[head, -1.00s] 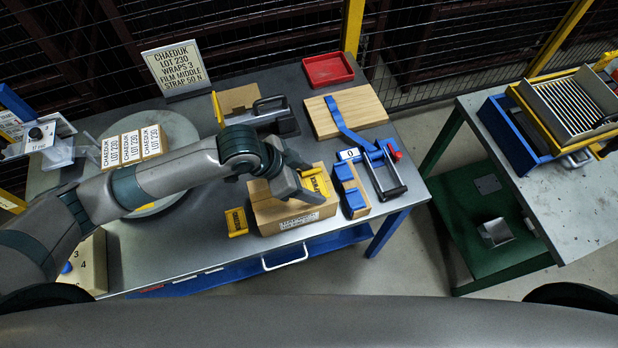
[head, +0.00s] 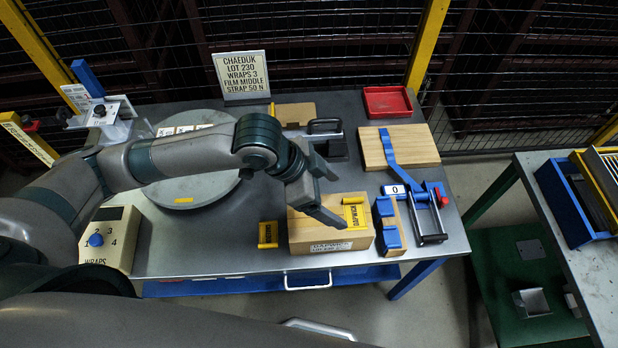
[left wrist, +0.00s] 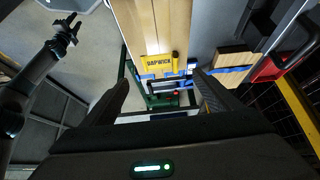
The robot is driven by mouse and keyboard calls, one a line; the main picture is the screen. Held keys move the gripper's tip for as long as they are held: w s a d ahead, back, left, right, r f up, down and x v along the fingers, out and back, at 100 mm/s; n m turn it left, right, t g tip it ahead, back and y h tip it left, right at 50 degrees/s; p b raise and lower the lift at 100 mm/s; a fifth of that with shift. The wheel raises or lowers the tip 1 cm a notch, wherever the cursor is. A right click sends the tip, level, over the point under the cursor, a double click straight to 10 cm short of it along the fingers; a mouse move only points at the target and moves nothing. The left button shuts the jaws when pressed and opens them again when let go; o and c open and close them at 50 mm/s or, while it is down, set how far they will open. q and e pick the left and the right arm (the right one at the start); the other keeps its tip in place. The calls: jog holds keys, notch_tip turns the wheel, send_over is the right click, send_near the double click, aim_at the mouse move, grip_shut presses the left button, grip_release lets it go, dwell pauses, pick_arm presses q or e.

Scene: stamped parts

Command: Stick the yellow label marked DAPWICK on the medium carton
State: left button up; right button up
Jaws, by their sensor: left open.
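A brown carton (head: 308,232) stands on the grey table, with a printed white strip on its front face. The yellow label marked DAPWICK (head: 355,215) lies at the right end of its top and bends over the front edge; it also shows in the left wrist view (left wrist: 158,63). My left gripper (head: 335,202) is open and empty above the carton, just left of the label, its fingers apart from it. In the left wrist view the label sits between and beyond the open fingers (left wrist: 162,82). My right gripper (left wrist: 66,30) shows small at the upper left there.
A second yellow label piece (head: 268,234) stands left of the carton. A blue-topped block (head: 388,225) and a blue-and-red lever tool (head: 425,205) are close on the right. A turntable (head: 190,192), wooden board (head: 420,143) and red tray (head: 388,101) lie around.

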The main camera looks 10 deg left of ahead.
pick_arm(q)
jog(key=b+v, duration=0.1)
jog(key=v, duration=0.8)
jog(key=shift+r, duration=0.15)
jog(key=shift+s, duration=0.1)
